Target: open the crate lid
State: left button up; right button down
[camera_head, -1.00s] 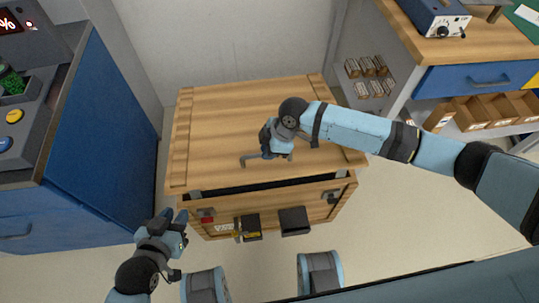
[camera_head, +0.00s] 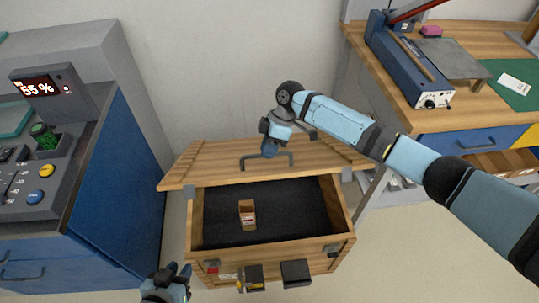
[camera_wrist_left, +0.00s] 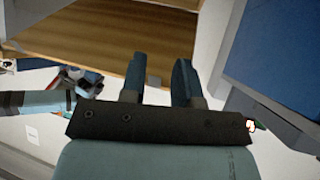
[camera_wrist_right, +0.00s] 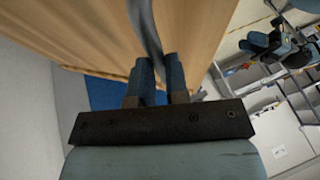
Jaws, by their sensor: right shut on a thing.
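The wooden crate (camera_head: 199,226) stands on the floor with its lid (camera_head: 205,163) raised and tilted back, so its dark inside shows. The lid's grey bar handle (camera_head: 287,156) is in the jaws of my right gripper (camera_head: 269,151). In the right wrist view the handle (camera_wrist_right: 146,32) runs up from between the fingers (camera_wrist_right: 160,75), in front of the lid's wood. My left gripper (camera_head: 176,270) is low, in front of the crate's left front corner. Its fingers (camera_wrist_left: 158,80) are apart and empty in the left wrist view.
Latches (camera_head: 295,271) hang at the crate's front. A blue-sided console (camera_head: 122,180) stands on the left and a workbench (camera_head: 450,125) on the right. A wall is behind.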

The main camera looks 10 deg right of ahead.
pick_arm(q)
jog(key=shift+c, duration=0.4)
grip_shut()
jog(key=w+a+f+m+t+h, duration=0.1)
jog(key=w+a+m+t+h, duration=0.15)
jog(key=w+m, duration=0.45)
jog(key=w+a+f+m+t+h, duration=0.1)
jog(key=w+a+f+m+t, duration=0.25)
jog(key=w, duration=0.55)
jog(key=s+a+f+m+g+h, duration=0.15)
jog(key=a+m+h, duration=0.4)
jog(key=m, duration=0.75)
jog(key=a+m+g+h, duration=0.2)
jog(key=m+h, duration=0.7)
jog(key=m, duration=0.4)
jog(key=a+r+x, duration=0.1)
jog(key=x, duration=1.1)
jog(key=shift+w+r, duration=0.35)
jog(key=shift+r, duration=0.05)
